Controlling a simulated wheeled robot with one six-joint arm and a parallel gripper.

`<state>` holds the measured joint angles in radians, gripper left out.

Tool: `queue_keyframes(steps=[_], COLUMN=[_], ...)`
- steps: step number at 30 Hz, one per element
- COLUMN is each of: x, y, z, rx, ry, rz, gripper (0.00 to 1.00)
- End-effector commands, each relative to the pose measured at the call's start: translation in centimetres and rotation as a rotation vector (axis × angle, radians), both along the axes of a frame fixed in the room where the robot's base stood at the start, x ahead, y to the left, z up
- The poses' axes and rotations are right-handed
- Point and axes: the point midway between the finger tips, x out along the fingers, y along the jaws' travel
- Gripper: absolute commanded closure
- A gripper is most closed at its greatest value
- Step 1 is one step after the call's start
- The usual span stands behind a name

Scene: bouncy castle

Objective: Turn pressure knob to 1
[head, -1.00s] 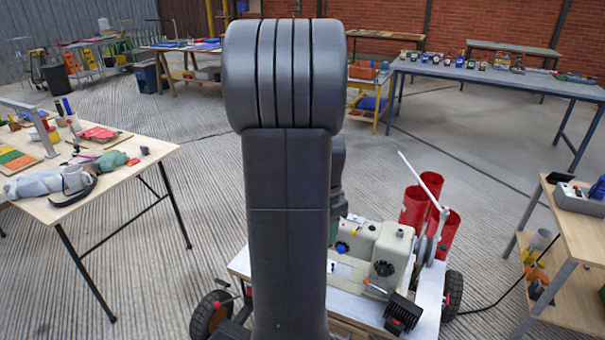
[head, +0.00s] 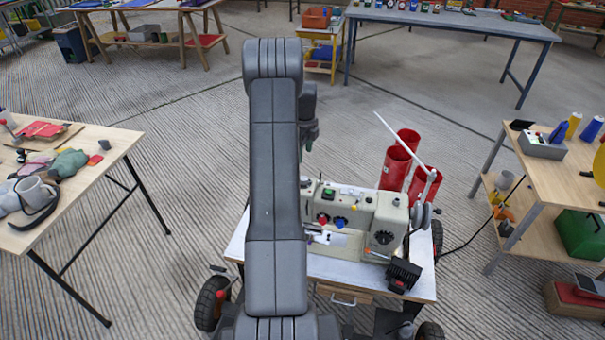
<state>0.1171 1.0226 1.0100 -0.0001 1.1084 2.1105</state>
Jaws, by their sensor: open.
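A cream sewing machine (head: 358,212) stands on a white-topped wheeled cart (head: 415,278) just right of my arm. Its front carries a round black dial (head: 384,237), a blue knob (head: 341,222), a red knob (head: 322,218) and a small yellow knob (head: 353,209). The markings are too small to read, so I cannot tell which is the pressure knob or its setting. My gripper (head: 304,151) is partly hidden behind my arm, near the machine's left end in the picture. It is open and looks apart from the knobs.
Red cylinders (head: 394,168) and a slanted white bar (head: 400,138) stand behind the machine. A black box (head: 403,274) sits at the cart's front right. A cluttered wooden table (head: 95,170) is at left and a wooden shelf (head: 545,180) at right.

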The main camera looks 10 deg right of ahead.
Motion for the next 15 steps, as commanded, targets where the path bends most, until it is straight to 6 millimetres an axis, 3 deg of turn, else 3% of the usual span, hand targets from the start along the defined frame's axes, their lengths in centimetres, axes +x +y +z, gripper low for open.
queue_keyframes(steps=[9, 15], x=[-0.2, -0.1], y=[0.0, 0.0], z=[-6.8, -10.0], rx=[0.001, 0.001], ry=[0.006, 0.003], rz=[0.002, 0.003], gripper=[0.48, 0.48])
